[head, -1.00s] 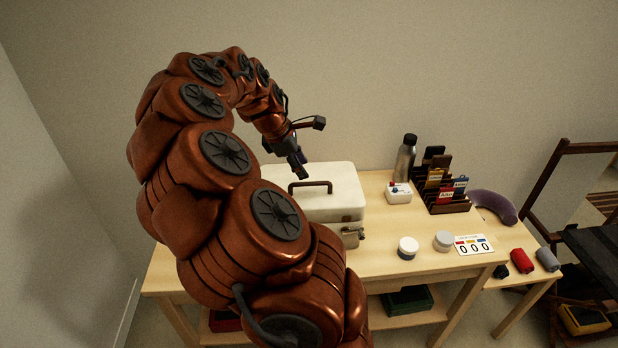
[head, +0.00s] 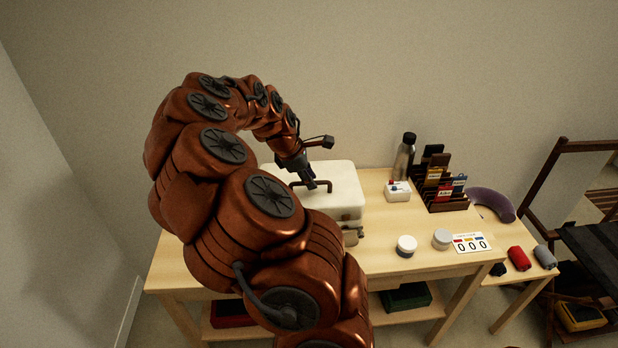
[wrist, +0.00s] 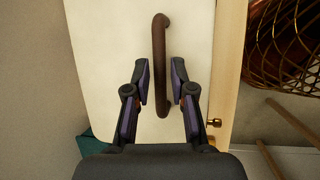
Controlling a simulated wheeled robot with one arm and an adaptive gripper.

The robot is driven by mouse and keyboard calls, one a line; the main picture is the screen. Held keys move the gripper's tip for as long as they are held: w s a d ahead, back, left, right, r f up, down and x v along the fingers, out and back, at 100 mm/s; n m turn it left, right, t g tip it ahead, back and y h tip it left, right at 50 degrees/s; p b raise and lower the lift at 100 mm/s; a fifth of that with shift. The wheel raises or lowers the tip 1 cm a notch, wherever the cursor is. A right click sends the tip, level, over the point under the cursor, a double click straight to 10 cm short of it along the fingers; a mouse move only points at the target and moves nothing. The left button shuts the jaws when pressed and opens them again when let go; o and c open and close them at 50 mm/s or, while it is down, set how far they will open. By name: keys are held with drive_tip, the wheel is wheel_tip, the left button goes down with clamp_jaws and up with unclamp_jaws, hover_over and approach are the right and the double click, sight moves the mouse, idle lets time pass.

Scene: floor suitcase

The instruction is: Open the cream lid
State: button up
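The cream lid (head: 343,182) is the top of a cream case on the wooden table and lies shut. A brown bar handle (wrist: 159,60) runs along the lid; it also shows in the head view (head: 327,185). My gripper (wrist: 161,84) is over the handle with its fingers apart. One finger is on each side of the handle's near end, with gaps visible on both sides. In the head view my gripper (head: 320,187) is low at the handle; whether it touches the lid cannot be told. My arm hides the left part of the case.
A bottle (head: 404,157), a small white box (head: 397,191) and a card rack (head: 445,190) stand right of the case. Two round jars (head: 406,246) (head: 442,239) and a number card (head: 471,243) lie nearer the front. The table between case and jars is clear.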

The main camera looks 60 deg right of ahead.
clamp_jaws()
idle(0.4)
